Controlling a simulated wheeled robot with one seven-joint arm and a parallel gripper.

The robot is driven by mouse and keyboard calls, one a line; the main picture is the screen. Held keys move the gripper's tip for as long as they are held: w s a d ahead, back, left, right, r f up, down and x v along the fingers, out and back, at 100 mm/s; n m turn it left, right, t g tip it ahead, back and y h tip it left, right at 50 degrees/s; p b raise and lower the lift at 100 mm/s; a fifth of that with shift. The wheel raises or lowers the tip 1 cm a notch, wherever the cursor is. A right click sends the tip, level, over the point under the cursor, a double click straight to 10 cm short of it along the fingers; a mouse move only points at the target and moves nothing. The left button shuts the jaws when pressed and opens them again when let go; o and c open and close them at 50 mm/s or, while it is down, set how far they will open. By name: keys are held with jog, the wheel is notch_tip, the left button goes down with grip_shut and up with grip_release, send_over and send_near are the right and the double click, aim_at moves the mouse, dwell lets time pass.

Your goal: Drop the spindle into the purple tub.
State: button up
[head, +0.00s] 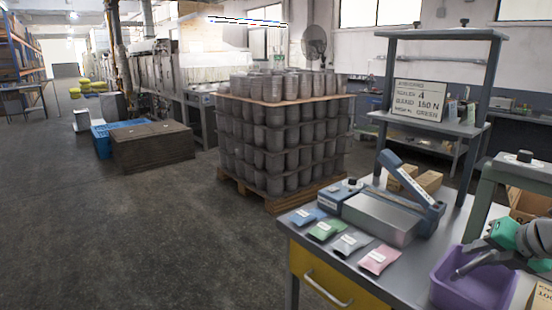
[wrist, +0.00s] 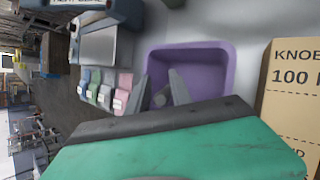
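The purple tub (head: 450,292) stands on the grey bench at the lower right of the head view. In the wrist view the tub (wrist: 228,62) lies just past my fingertips. My gripper (head: 466,258) is above the tub, its two dark fingers spread apart. They also show apart in the wrist view (wrist: 160,84). A small dark grey piece (wrist: 175,78), which looks like part of the spindle, shows inside the tub by the right finger. My gripper's green body hides the tub's near part. I see no spindle between the fingers in the head view.
A tan carton (wrist: 290,85) stands right of the tub in the wrist view. Coloured packets (head: 350,242) and a blue-handled sealer (head: 410,190) are left of the tub on the bench. A shelf post rises behind. Open floor lies to the left.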

jog(key=shift+o, duration=1.4)
jog(key=p+v, duration=0.1)
jog(key=v, duration=0.7)
jog(key=shift+w, duration=0.1)
